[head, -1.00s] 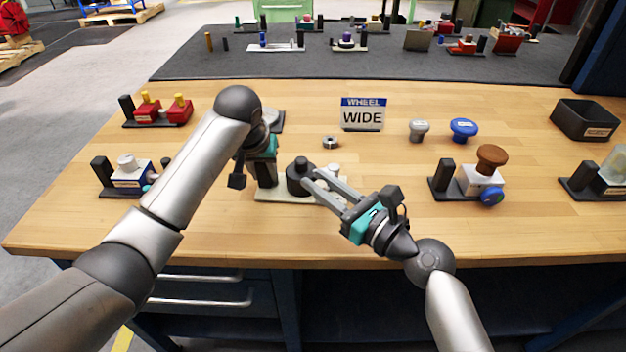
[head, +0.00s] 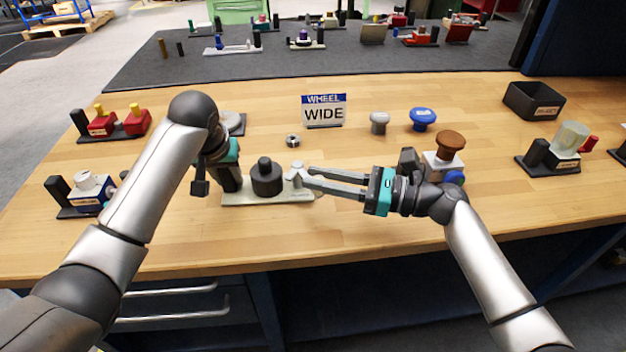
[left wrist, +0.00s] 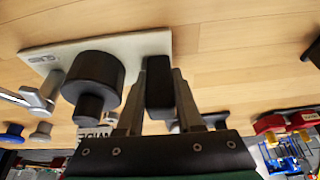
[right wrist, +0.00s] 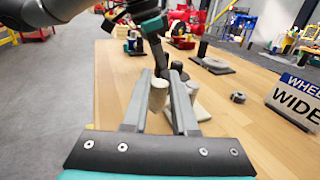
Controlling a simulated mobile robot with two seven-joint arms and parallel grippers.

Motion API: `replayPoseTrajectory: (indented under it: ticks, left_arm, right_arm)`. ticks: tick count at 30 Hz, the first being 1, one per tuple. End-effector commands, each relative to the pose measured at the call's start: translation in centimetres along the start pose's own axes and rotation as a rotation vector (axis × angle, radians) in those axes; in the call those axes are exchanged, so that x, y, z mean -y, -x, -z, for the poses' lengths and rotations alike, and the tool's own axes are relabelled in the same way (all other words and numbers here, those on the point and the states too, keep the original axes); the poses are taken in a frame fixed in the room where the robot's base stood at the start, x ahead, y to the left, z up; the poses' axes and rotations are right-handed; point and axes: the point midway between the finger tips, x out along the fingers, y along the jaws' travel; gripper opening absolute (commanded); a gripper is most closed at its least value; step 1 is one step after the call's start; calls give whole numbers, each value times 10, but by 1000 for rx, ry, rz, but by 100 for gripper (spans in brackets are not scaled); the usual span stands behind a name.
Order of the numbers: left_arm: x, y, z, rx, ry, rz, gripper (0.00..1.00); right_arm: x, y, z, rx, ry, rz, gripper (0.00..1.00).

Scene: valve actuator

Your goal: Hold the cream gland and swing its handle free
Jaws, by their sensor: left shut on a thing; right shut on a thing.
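The cream gland is a cream base plate (head: 240,198) lying on the bench, with a black upright block (left wrist: 158,85) at its left end and a stepped black cylinder (head: 267,180) in the middle. Its pale grey handle (head: 297,170) stands at the right end and also shows in the left wrist view (left wrist: 44,90). My left gripper (head: 232,180) is shut on the black block. My right gripper (head: 305,176) reaches in from the right and is shut on the handle. The right wrist view shows a pale round knob (right wrist: 158,95) at its fingers.
A "WHEEL WIDE" sign (head: 324,112) and a small metal nut (head: 293,140) stand behind the gland. A brown-knobbed valve (head: 447,155) sits close behind my right wrist. A blue-and-white valve (head: 90,190) is at left. Clear bench lies in front of the gland.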

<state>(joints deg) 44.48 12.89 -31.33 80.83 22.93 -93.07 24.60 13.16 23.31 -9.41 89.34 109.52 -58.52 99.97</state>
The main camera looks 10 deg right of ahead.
Motion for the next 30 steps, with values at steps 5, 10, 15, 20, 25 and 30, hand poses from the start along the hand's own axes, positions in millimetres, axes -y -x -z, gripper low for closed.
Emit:
replayPoseTrajectory:
  ticks: [5, 10, 15, 20, 25, 30]
  left_arm:
    - [-1, -4, -7, 19, -9, -2, 0]
    - [-1, -4, -7, 19, -9, -3, 0]
    - [-2, -4, -7, 19, -10, -4, 0]
    - [-2, -4, -7, 19, -10, -5, 0]
    - [-2, -4, -6, 19, -10, -5, 0]
    - [-3, -4, -6, 18, -10, -6, 0]
  right_arm:
    - [9, 6, 3, -7, 0, 16, 0]
    - [10, 7, 3, -7, 0, 16, 0]
    - [11, 7, 3, -7, 0, 16, 0]
    - [11, 8, 3, -8, 0, 16, 0]
    - [11, 7, 3, -8, 0, 16, 0]
    - [11, 7, 3, -8, 0, 15, 0]
